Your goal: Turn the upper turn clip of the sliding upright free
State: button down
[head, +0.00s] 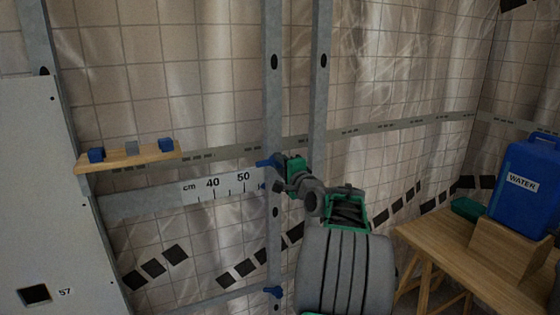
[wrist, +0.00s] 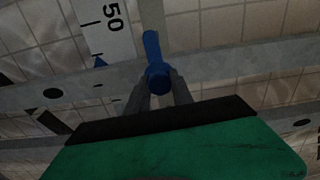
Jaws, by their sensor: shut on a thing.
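The sliding upright (head: 272,110) is a grey metal post with dark oval holes. It stands just right of the 50 mark on the cm scale (head: 215,188). The blue upper turn clip (head: 264,163) sits on it and sticks out to the left. My gripper (head: 284,165) is at this clip. In the wrist view the upper turn clip (wrist: 153,48) is a blue lever on a round hub, and my gripper (wrist: 160,92) is shut on the hub between its two fingers. A lower blue clip (head: 272,291) sits further down the same upright.
A second upright (head: 319,90) stands close to the right. A wooden shelf (head: 130,158) with small blue and grey blocks is at left, by a white panel (head: 40,190) marked 57. A wooden table (head: 450,265) holds a blue WATER canister (head: 525,185) at right.

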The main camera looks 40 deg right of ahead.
jog(key=m+p, duration=0.2)
jog(key=m, duration=0.2)
jog(key=shift+r, duration=0.1)
jog(key=shift+m+p, duration=0.95)
jog(key=shift+m, duration=0.35)
jog(key=shift+f, duration=0.2)
jog(key=c, duration=1.1)
grip_release()
jog(key=shift+s, duration=0.1)
jog(key=b+v, duration=0.2)
jog(key=v, duration=0.5)
jog(key=shift+s+a+r, duration=0.1)
jog(key=shift+s+a, duration=0.05)
jog(key=shift+s, duration=0.15)
